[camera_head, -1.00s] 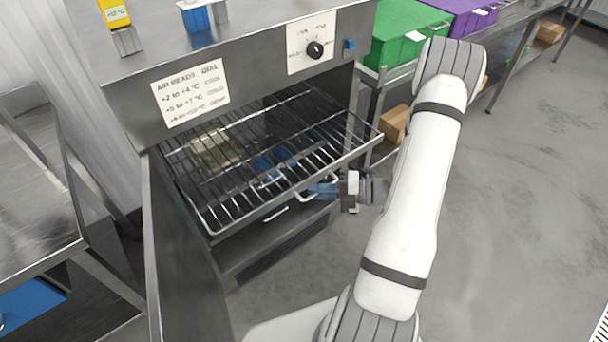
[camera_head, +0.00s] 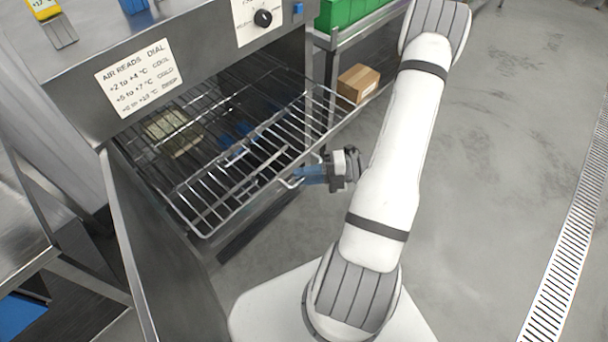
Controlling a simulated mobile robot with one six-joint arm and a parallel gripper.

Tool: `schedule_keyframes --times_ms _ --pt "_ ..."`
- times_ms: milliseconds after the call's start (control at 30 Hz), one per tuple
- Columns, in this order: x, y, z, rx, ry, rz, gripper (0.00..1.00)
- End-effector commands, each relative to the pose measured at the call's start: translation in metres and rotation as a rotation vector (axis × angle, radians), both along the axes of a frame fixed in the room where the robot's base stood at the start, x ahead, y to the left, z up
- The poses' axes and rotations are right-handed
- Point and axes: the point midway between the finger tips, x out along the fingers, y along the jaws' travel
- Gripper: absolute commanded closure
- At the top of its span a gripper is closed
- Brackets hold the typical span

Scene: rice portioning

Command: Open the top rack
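The top rack is a wire shelf (camera_head: 213,206) sticking well out of the steel cabinet's open front. A pale loop handle (camera_head: 290,183) is at the middle of its front edge. My gripper (camera_head: 302,175), with blue fingers, reaches in from the right and looks shut on the handle. The fingers hide part of the handle, so the exact contact is not clear. A beige flat item (camera_head: 173,131) and blue items (camera_head: 240,137) show through the wires; I cannot tell what level they are on.
The cabinet door (camera_head: 150,255) stands open at the left. A dial (camera_head: 262,18) and a temperature label (camera_head: 140,77) are on the cabinet front. A cardboard box (camera_head: 358,83) sits on the shelf at the right. The floor at the right is clear.

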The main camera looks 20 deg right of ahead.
Motion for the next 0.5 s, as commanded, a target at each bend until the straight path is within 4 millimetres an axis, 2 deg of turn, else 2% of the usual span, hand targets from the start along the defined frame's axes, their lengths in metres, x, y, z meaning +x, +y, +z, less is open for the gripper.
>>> schedule_keyframes --times_ms 133,367,500 --pt "0.0 0.0 0.0 0.0 0.0 0.001 0.68" --pt "0.0 -0.001 0.0 0.001 -0.001 0.001 0.68" --pt "-0.004 -0.012 0.001 0.0 -0.002 -0.002 0.68"
